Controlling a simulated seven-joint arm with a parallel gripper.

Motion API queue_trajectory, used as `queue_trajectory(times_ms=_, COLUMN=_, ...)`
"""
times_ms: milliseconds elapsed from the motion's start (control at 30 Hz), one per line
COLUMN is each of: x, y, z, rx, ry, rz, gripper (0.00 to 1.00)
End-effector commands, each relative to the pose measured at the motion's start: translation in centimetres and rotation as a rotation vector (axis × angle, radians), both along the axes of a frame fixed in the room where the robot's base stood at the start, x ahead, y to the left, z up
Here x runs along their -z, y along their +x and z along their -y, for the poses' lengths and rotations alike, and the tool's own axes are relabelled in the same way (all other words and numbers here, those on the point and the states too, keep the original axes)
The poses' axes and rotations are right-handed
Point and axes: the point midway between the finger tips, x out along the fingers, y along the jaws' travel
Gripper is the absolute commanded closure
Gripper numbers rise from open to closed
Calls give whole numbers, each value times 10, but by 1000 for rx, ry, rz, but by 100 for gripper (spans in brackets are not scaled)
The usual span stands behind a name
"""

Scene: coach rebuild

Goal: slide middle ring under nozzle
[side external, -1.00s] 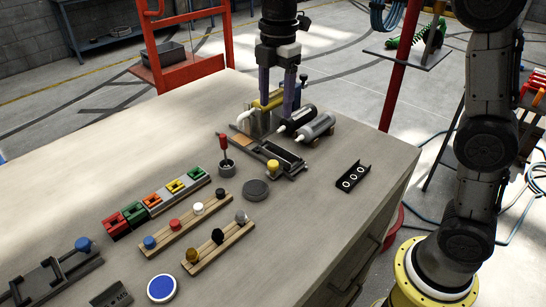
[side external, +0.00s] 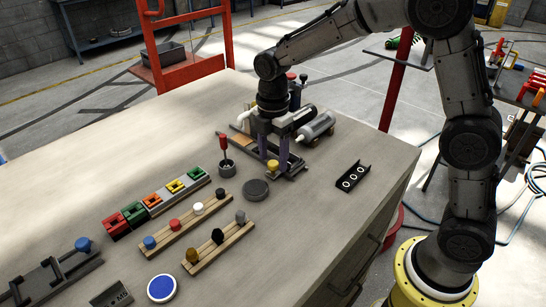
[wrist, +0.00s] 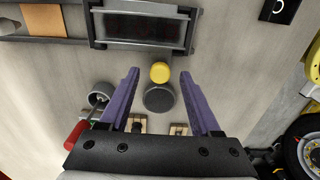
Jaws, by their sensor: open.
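A black bracket (side external: 353,177) with several white rings on its face, one of them in the middle, lies on the bench right of my gripper. Its dark corner with one white mark shows at the top of the wrist view (wrist: 280,8). My gripper (side external: 273,160) is open, purple fingers pointing down, around the yellow knob (side external: 272,165) at the front of a dark slide frame. In the wrist view the yellow knob (wrist: 160,72) appears between the fingertips; contact cannot be told. A white curved spout (side external: 243,118), possibly the nozzle, stands behind, partly hidden by my gripper.
A dark round puck (side external: 256,188) and a grey cup with a red-handled tool (side external: 225,160) stand close in front. A grey cylinder (side external: 316,127) lies behind to the right. Wooden peg racks (side external: 190,222) and coloured blocks (side external: 153,198) lie front left. Bench around the bracket is clear.

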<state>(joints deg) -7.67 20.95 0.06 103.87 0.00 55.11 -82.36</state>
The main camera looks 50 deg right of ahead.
Motion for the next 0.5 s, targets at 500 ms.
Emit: queue_trajectory(times_ms=500, x=8, y=0, z=0, rx=0, ry=0, rz=0, gripper=54)
